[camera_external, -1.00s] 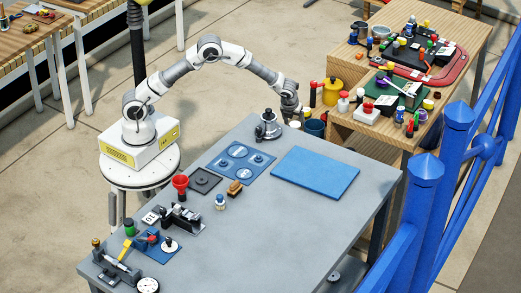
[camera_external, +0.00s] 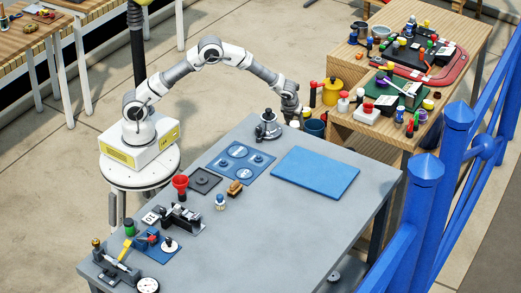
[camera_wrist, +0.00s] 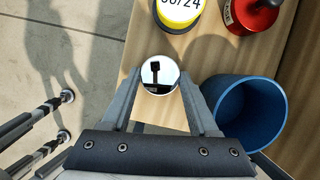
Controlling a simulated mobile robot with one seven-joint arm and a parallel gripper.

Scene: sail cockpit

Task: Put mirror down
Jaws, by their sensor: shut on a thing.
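The mirror (camera_wrist: 161,86) is a small round disc with a pale rim and a dark reflection in its face, seen in the wrist view. My gripper (camera_wrist: 160,74) is shut on it, with one grey finger at each side. In the external view my gripper (camera_external: 294,119) is at the far edge of the grey table, beside the wooden bench. The mirror is too small there to make out clearly. In the wrist view a wooden surface shows beyond and below the mirror; I cannot tell the height gap.
A blue bucket (camera_wrist: 245,112) is close to the right finger. A yellow container (camera_wrist: 178,14) and a red container (camera_wrist: 252,12) stand ahead. The wooden bench (camera_external: 372,130) is crowded with several items. A blue mat (camera_external: 316,173) on the grey table is bare.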

